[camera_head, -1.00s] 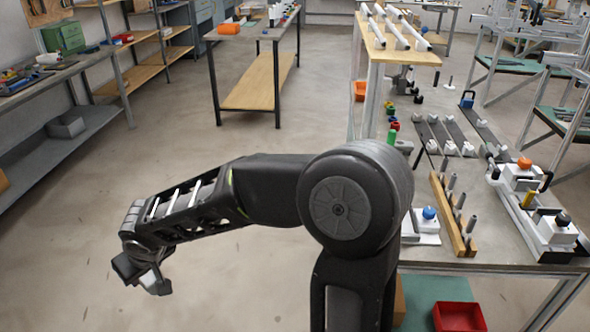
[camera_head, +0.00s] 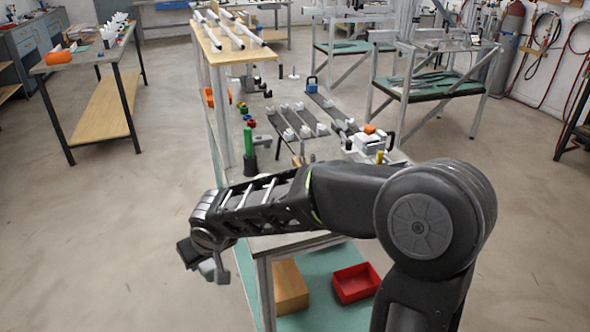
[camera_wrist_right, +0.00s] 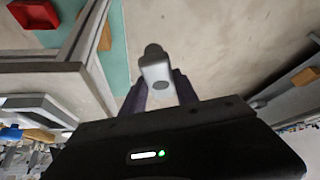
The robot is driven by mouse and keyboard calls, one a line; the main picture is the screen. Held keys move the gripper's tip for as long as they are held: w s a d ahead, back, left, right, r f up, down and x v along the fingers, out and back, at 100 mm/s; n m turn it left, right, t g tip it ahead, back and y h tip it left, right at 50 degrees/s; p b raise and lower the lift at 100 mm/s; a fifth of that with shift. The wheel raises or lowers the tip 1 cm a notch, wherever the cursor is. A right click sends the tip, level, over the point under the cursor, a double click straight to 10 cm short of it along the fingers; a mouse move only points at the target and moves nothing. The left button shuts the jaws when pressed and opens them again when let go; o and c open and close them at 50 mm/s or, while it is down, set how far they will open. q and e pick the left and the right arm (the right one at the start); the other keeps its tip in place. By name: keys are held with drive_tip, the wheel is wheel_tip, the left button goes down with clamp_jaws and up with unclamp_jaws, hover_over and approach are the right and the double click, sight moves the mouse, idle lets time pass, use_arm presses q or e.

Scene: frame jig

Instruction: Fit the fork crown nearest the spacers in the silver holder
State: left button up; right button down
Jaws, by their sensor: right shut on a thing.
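My right gripper (camera_head: 205,268) hangs at the end of the arm that crosses the head view, left of the bench's front end. In the right wrist view the gripper (camera_wrist_right: 160,92) is shut on a pale grey part (camera_wrist_right: 157,72) with a dark round stub, probably a fork crown. The part also shows small in the head view (camera_head: 217,270). Several white crown-like parts (camera_head: 306,131) sit on dark strips on the bench. A silver fixture with an orange knob (camera_head: 369,129), possibly the holder, is partly hidden behind my arm. Small coloured pieces (camera_head: 243,108) may be the spacers. My left gripper is out of view.
The bench (camera_head: 258,175) has a raised wooden shelf (camera_head: 225,55) with white tubes at its far left. A green handle (camera_head: 248,142) stands upright near its left edge. A red bin (camera_head: 355,283) and a brown box (camera_head: 288,285) are on the lower shelf.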

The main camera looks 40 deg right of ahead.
drive_tip(key=shift+d+r, duration=0.1)
drive_tip(key=w+d+r+m+h+p, duration=0.1)
drive_tip(key=d+r+m+p, duration=0.1)
drive_tip(key=d+r, duration=0.4)
drive_tip(key=w+d+r+m+h+p, duration=0.1)
drive_tip(key=d+r+p, duration=0.2)
drive_tip(key=d, duration=1.3)
wheel_tip(320, 180, up, 3)
drive_tip(key=shift+w+d+r+m, duration=0.1)
drive_tip(key=shift+w+d+m, duration=0.3)
drive_tip(key=shift+f, duration=0.25)
drive_tip(key=shift+f+b, duration=2.6)
drive_tip(key=shift+f, duration=1.2)
drive_tip(key=shift+f+b, duration=0.3)
drive_tip(key=shift+b, duration=0.05)
